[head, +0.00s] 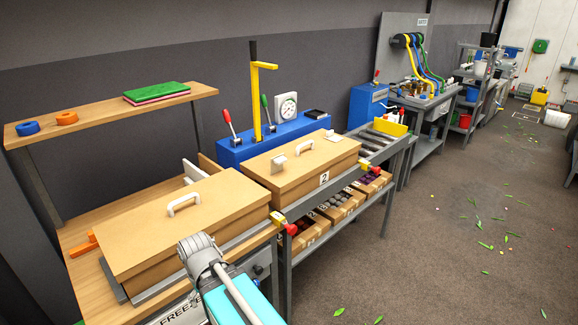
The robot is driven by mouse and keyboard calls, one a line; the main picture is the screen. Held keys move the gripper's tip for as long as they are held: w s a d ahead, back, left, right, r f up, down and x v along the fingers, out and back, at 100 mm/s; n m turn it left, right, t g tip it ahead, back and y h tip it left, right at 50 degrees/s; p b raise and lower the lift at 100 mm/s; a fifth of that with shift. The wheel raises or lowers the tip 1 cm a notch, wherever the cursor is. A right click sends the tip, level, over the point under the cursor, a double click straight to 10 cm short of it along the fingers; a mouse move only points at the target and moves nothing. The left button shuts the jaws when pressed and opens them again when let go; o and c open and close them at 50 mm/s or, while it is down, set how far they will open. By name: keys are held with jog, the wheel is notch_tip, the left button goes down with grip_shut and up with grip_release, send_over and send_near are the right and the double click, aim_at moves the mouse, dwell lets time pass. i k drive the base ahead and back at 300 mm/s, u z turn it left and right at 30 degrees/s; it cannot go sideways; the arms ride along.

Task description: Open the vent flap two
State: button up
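A tan box with a flat lid (300,155) and a "2" label (324,178) on its front sits on the bench at the centre. Its lid carries a white arched handle (304,146), a small pale upright tab (279,163) and a small whitish piece (331,137) near the right edge. Any vent flap is too small to tell for sure. A second tan box (170,230) with a white handle (184,203) stands nearer, to the left. My grey and teal arm links rise at the bottom, in front of the nearer box. My gripper does not show.
A blue unit (270,140) with levers, a dial and a yellow post stands behind the boxes. Crates (338,210) sit on the shelf below. A wooden shelf (110,115) hangs over the left. The floor (430,240) at right is open, with scattered leaves.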

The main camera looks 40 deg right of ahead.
aim_at(330, 135)
jog(key=z, duration=2.45)
jog(key=i, duration=0.6)
jog(key=z, duration=0.2)
